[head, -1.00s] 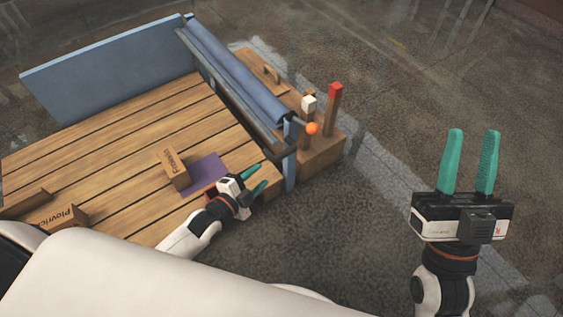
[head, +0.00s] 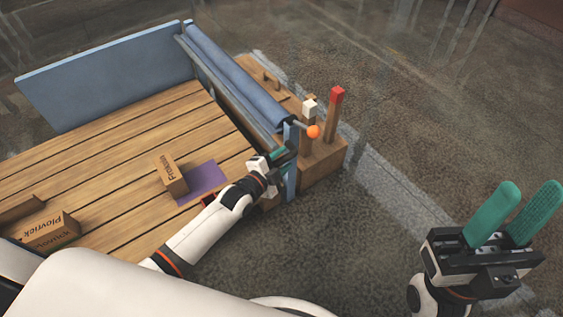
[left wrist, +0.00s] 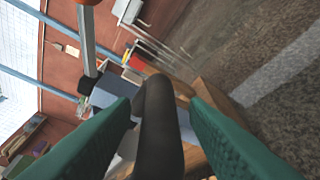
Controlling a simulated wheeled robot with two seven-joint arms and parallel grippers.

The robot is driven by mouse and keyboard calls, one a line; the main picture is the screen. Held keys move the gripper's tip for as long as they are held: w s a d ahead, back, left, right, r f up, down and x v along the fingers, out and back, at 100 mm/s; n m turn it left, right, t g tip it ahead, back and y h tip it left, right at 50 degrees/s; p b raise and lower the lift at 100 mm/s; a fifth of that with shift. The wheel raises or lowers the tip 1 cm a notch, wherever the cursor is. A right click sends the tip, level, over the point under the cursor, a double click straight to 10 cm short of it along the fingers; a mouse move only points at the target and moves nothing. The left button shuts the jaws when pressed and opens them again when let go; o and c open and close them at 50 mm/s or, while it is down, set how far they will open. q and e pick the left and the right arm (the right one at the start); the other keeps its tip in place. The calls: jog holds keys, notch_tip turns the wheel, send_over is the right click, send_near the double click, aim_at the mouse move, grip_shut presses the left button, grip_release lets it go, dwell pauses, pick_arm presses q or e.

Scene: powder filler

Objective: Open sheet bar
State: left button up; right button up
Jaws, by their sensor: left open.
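The sheet bar looks like the long grey bar (head: 228,97) running beside the blue roll (head: 235,75) at the right edge of the plank table. My left gripper (head: 280,155) is at the near end of this bar, by the blue post. In the left wrist view a dark rounded bar end (left wrist: 158,125) lies between the open green fingers; I cannot tell whether they touch it. The fingers partly hide the bar's near end in the head view. My right gripper (head: 528,195) is open and empty, over the floor at the lower right.
An orange knob (head: 313,131) sticks out at the roll's near end. A wooden block stand (head: 318,165) carries a red-topped post (head: 335,105) and a white cube (head: 309,106). Cardboard boxes (head: 172,173) and a purple sheet (head: 203,180) lie on the planks (head: 110,155).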

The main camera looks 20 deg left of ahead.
pick_arm(q)
grip_shut()
jog(key=shift+s, duration=0.1)
